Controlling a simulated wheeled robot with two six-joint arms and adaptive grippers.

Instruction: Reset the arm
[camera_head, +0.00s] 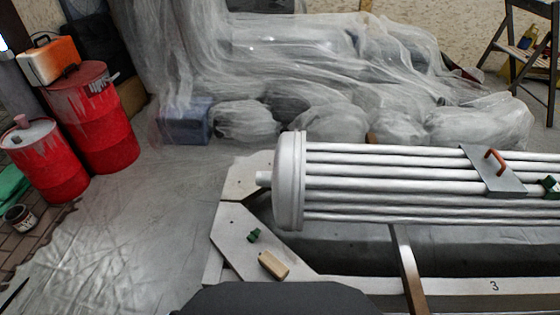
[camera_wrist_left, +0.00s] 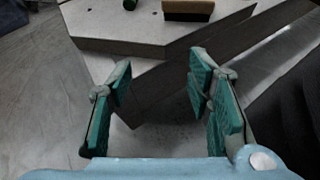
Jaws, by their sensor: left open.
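My left gripper (camera_wrist_left: 160,95) shows in the left wrist view with its two green-padded fingers spread apart and nothing between them. The corner of a pale grey plate lies beyond the fingertips, apart from them. Neither gripper shows in the head view. A dark rounded shape at its bottom edge looks like part of my own body.
A silver tube bundle (camera_head: 400,185) rests on a frame with a pale corner plate (camera_head: 240,225). On the plate are a small green piece (camera_head: 254,236) and a tan block (camera_head: 273,265). Red drums (camera_head: 90,120) stand left; plastic sheeting (camera_head: 300,50) covers things behind. Sheeted floor (camera_head: 120,240) is clear at left.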

